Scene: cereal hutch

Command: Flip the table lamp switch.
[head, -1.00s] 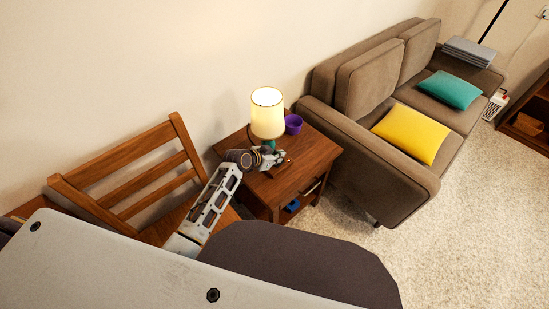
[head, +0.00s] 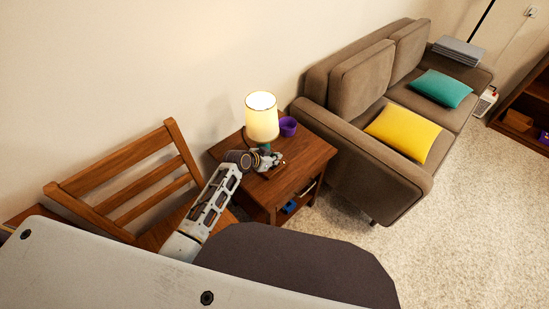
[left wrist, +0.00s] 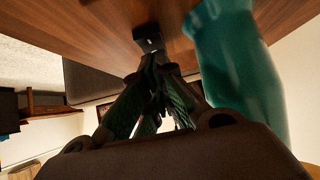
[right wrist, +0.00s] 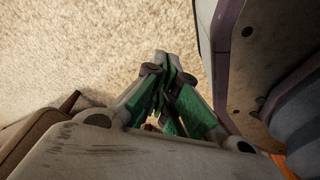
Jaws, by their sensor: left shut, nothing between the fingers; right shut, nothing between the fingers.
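The table lamp (head: 262,117) stands on the wooden side table, its cream shade glowing. Its teal base shows just below the shade and large at the right of the left wrist view (left wrist: 238,75). A small dark block (left wrist: 148,38), which looks like the switch, sits on the tabletop beside the base. My left gripper (head: 280,161) is shut and empty, low over the table in front of the lamp. Its fingertips (left wrist: 157,62) are close to the dark block; I cannot tell whether they touch. My right gripper (right wrist: 168,62) is shut and empty, above the carpet.
The side table (head: 308,158) also holds a purple cup (head: 288,127) right of the lamp. A wooden chair (head: 125,180) stands to the left. A brown sofa (head: 345,185) with yellow (head: 403,134) and teal (head: 441,88) cushions is to the right. Open carpet (head: 460,220) lies in front of it.

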